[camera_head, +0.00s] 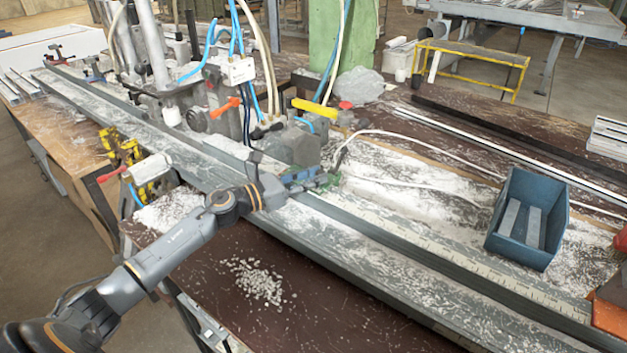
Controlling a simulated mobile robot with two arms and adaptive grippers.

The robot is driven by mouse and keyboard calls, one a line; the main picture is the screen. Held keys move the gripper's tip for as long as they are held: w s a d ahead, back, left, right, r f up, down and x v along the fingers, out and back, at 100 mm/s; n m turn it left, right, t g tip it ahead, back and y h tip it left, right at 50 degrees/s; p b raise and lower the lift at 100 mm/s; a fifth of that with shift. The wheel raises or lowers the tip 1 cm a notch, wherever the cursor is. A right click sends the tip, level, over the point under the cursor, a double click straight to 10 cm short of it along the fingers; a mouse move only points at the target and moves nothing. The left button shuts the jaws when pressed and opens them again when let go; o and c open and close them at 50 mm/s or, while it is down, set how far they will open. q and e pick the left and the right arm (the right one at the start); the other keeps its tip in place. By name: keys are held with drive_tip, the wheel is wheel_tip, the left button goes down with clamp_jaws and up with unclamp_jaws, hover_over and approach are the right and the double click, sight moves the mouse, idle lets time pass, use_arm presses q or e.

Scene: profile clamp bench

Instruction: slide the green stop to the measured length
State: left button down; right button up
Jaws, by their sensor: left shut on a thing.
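The green stop (325,181) sits on the long grey rail, near the middle of the picture. A pale measuring scale (450,254) runs along the rail from the stop toward the lower right; its marks are too small to read. My left arm comes in from the lower left. My left gripper (284,186) is at the left side of the green stop and shut on it. The fingertips are partly hidden by the wrist. My right gripper is not in view.
A blue bin (528,222) with pale bars stands right of the rail. White pellets (255,281) lie on the brown bench in front. Clamp machinery with hoses (232,72) rises behind the stop. The rail's top to the right looks free of large objects, with pale shavings scattered about.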

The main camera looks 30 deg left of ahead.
use_arm(q)
drive_tip(key=shift+a+f, duration=0.1)
drive_tip(key=shift+a, duration=0.15)
drive_tip(key=c, duration=1.2)
unclamp_jaws()
drive_tip(key=shift+a, duration=0.1)
drive_tip(key=shift+o, duration=0.2)
drive_tip(key=v, duration=1.2)
